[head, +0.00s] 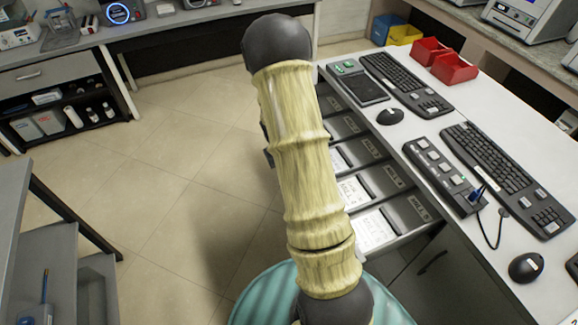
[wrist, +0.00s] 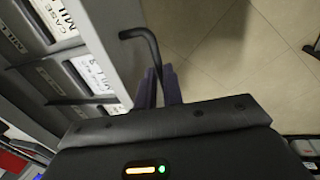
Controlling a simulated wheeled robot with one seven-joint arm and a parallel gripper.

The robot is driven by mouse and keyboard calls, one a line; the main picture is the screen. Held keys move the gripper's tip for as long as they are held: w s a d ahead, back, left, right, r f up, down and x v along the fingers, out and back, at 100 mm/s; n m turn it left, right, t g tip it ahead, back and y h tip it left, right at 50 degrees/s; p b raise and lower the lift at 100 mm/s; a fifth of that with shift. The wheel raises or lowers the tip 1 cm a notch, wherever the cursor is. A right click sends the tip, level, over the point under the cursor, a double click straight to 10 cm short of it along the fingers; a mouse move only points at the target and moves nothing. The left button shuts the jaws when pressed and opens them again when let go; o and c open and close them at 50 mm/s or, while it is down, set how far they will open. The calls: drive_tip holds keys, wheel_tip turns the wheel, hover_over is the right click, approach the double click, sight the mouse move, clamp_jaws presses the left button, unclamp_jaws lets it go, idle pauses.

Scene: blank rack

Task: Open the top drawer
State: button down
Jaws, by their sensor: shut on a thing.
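The top drawer (head: 418,212) stands pulled out from under the white table in the head view, with its labelled compartments in view. Its front is hidden behind my arm in the head view. In the wrist view, the drawer's grey front wall (wrist: 112,42) runs along the left. A dark bent handle (wrist: 147,42) stands out from the right side of that wall. My gripper (wrist: 160,84) is shut on the handle, with a finger on either side of its lower part. My gripper is hidden by my arm in the head view.
White labelled blocks (head: 375,230) lie in the drawer compartments. Keyboards (head: 405,80), a mouse (head: 390,116) and red bins (head: 455,69) stand on the table (head: 470,250). A teal round shape (head: 265,295) shows at the bottom. Tiled floor (head: 185,150) left of the drawer is clear.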

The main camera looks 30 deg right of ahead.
drive_tip(key=c, duration=1.5)
unclamp_jaws()
drive_tip(key=shift+r, duration=0.1)
drive_tip(key=a+r, duration=0.1)
drive_tip(key=r, duration=0.4)
drive_tip(key=a+r+b, duration=0.1)
drive_tip(key=r, duration=0.5)
drive_tip(key=a+r+b, duration=0.1)
drive_tip(key=r, duration=0.5)
drive_tip(key=shift+w+a, duration=0.1)
drive_tip(key=shift+w, duration=0.1)
drive_tip(key=s+a+f+t, duration=0.1)
drive_tip(key=s+a, duration=0.3)
drive_tip(key=s+a+f+n+t+y, duration=0.1)
drive_tip(key=s+a, duration=0.4)
drive_tip(key=s+a+f+t+y, duration=0.1)
drive_tip(key=s+a, duration=0.3)
drive_tip(key=shift+s+a+f+n, duration=0.2)
drive_tip(key=shift+s+n, duration=0.1)
